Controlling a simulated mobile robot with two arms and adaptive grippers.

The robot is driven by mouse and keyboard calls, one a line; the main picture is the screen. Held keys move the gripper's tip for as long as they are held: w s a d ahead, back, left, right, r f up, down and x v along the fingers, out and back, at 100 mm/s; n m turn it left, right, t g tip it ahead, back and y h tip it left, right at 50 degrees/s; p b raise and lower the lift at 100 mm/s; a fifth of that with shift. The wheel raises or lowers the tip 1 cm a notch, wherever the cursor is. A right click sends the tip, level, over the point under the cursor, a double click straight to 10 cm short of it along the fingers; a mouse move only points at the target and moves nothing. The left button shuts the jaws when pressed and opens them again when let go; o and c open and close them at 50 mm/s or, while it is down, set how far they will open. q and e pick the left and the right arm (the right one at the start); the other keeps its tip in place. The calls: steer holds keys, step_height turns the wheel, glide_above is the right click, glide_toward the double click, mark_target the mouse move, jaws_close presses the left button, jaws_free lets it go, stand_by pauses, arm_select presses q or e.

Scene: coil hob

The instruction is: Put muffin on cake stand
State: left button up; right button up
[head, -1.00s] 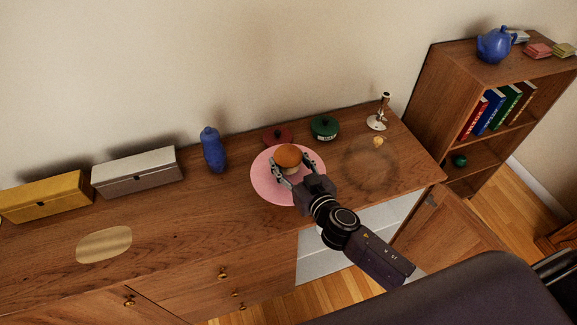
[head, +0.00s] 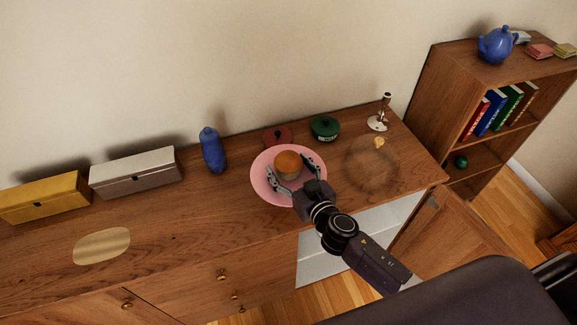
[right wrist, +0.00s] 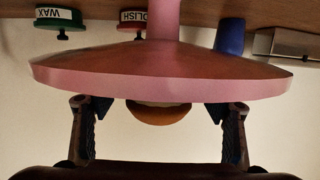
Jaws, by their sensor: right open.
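The muffin (head: 288,161), with an orange-brown top and pale base, stands upright on the round pink cake stand (head: 262,186), near the middle of its plate. In the right wrist view, which is upside down, the muffin (right wrist: 158,115) shows beyond the rim of the stand (right wrist: 160,82), its base partly hidden by that rim. My right gripper (head: 294,170) is open, with one finger on each side of the muffin and a gap to it. Its spread fingers also show in the right wrist view (right wrist: 160,106). My left gripper is not in view.
Red (head: 278,135) and green (head: 325,127) lidded tins stand behind the stand. A blue jar (head: 212,150), a silver box (head: 136,172) and a yellow box (head: 45,197) are to the left. A candlestick (head: 379,115) is at the right. The counter front is mostly clear.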

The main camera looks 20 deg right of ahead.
steer(key=shift+r+p, duration=0.3)
steer(key=b+v, duration=0.1)
steer(key=v, duration=0.4)
steer(key=b+v, duration=0.1)
steer(key=v, duration=0.4)
steer(key=shift+s+f+b, duration=0.15)
steer(key=shift+f+b, duration=0.05)
steer(key=shift+b, duration=0.1)
steer(key=shift+v, duration=0.85)
steer(key=shift+d+r, duration=0.1)
steer(key=shift+r, duration=0.05)
